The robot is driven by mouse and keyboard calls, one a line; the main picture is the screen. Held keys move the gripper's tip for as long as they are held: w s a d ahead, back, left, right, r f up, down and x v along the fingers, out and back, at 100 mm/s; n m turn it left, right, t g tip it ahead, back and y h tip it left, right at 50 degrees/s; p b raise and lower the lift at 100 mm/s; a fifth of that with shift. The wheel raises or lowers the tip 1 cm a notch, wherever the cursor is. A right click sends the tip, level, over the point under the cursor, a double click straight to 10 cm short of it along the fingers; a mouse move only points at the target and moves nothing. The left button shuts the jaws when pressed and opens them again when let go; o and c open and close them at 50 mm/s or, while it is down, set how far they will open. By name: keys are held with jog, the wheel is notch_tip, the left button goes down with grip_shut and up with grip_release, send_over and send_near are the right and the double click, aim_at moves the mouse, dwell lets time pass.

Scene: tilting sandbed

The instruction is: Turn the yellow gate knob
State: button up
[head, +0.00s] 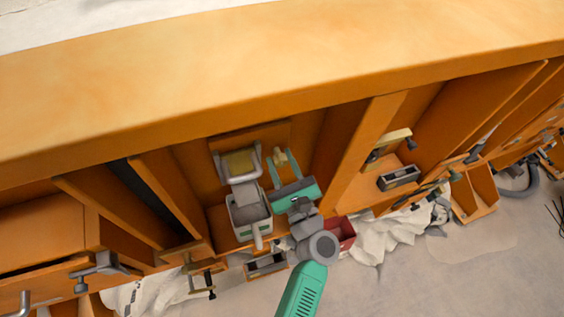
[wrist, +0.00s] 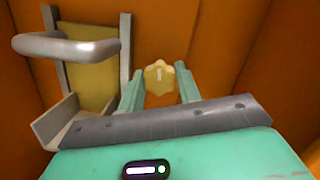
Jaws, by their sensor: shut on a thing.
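The yellow gate knob (wrist: 160,78) has a scalloped edge and a pale line on its face. In the wrist view it sits between the two green fingers of my gripper (wrist: 160,87), which is shut on it. The knob also shows in the head view (head: 280,157), between the fingertips of my gripper (head: 284,160), close to the orange back wall. A yellow gate panel (wrist: 92,85) in a grey frame stands to the left of the knob, and it shows in the head view too (head: 239,162).
A thick grey handle (wrist: 70,48) juts out in front of the gate, close to my gripper's left. A grey-white box (head: 250,212) stands below the gate. Orange partitions (head: 365,150) bound the bay on both sides. A dark red box (head: 342,232) lies beside my wrist.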

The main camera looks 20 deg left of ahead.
jog(key=o, duration=1)
jog(key=shift+c, duration=0.2)
jog(key=v, duration=0.7)
jog(key=shift+s+d, duration=0.25)
jog(key=shift+d, duration=0.05)
jog(key=shift+f, duration=0.1)
